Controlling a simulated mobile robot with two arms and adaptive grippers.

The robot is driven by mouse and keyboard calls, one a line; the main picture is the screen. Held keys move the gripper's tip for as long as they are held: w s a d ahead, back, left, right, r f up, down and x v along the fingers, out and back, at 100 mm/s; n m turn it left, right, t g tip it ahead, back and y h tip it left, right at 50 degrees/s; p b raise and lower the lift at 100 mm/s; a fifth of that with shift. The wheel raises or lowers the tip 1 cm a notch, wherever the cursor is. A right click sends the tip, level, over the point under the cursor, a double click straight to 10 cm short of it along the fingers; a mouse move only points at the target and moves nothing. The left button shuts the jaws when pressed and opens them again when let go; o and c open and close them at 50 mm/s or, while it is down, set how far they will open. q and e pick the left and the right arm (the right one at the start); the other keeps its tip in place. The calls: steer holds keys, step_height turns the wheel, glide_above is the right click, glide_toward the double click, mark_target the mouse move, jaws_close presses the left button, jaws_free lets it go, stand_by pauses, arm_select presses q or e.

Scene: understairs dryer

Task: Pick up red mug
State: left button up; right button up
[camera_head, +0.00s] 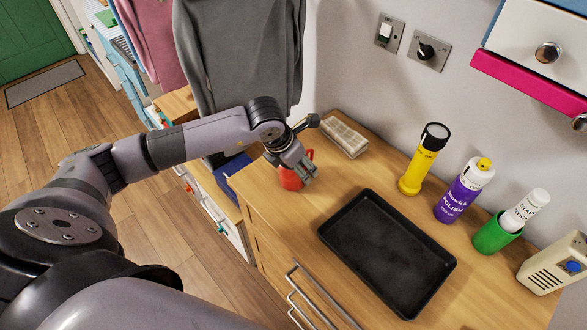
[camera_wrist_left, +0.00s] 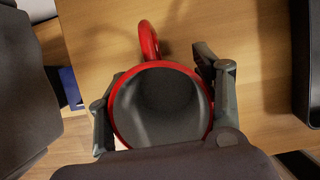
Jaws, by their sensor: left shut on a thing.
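The red mug (camera_head: 289,179) is at the left end of the wooden counter in the head view, partly hidden by my left gripper (camera_head: 301,170). In the left wrist view the mug (camera_wrist_left: 160,66) is seen from above, with its grey inside showing and its handle (camera_wrist_left: 148,38) pointing to the top. The fingers of my left gripper (camera_wrist_left: 160,108) are on both sides of the mug, shut on it. I cannot tell whether the mug is touching the counter or slightly above it. My right gripper is in neither view.
A black tray (camera_head: 345,235) lies on the counter (camera_head: 285,222) right of the mug. A yellow flashlight (camera_head: 411,178), a purple polish bottle (camera_head: 458,197) and a green cup (camera_head: 490,238) stand along the wall. Hanging clothes (camera_head: 240,55) are behind my arm.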

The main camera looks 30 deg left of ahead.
arm_select(q)
steer(key=c, duration=0.4)
steer(key=shift+c, duration=0.3)
steer(key=shift+r, duration=0.1)
